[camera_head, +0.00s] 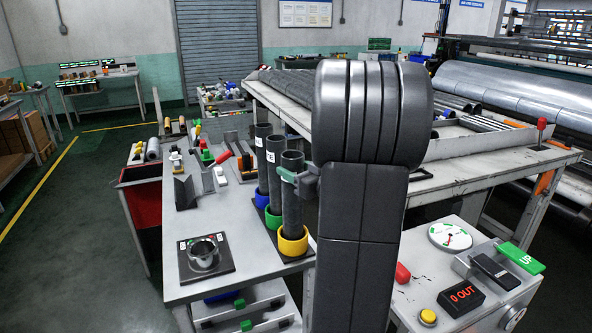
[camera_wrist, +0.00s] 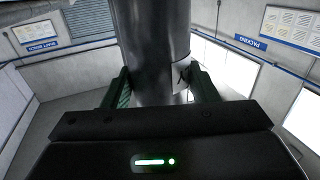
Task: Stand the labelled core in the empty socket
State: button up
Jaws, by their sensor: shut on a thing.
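A dark grey core (camera_head: 292,205) stands upright at the yellow-ringed socket (camera_head: 293,243), at the front of a row of three. Its lower end meets the yellow ring, but I cannot tell whether it is fully seated. My gripper (camera_head: 289,176) is shut on this core near its top. In the wrist view the core (camera_wrist: 150,40) rises between the green fingers of my gripper (camera_wrist: 160,88), and a pale label with a dark mark (camera_wrist: 181,76) shows on its right side. Labelled cores also stand in the green-ringed socket (camera_head: 273,218) and the blue-ringed socket (camera_head: 261,198).
A metal cup (camera_head: 203,254) on a dark plate stands at the table's front left, holding no core. Brackets and coloured-handled tools lie behind it. A control box with a yellow button (camera_head: 428,317), a red "0 OUT" display (camera_head: 462,297) and a green "UP" sign (camera_head: 521,258) is at right.

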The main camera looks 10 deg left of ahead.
jog(key=shift+f, duration=0.15)
jog(key=o, duration=1.2)
jog(key=shift+o, duration=0.2)
jog(key=v, duration=1.3)
jog(key=shift+s+d+b, duration=0.25)
jog(key=shift+d+b, duration=0.05)
jog(key=shift+b, duration=0.15)
jog(key=p+x, duration=0.1)
jog(key=x, duration=1.3)
jog(key=shift+d, duration=0.1)
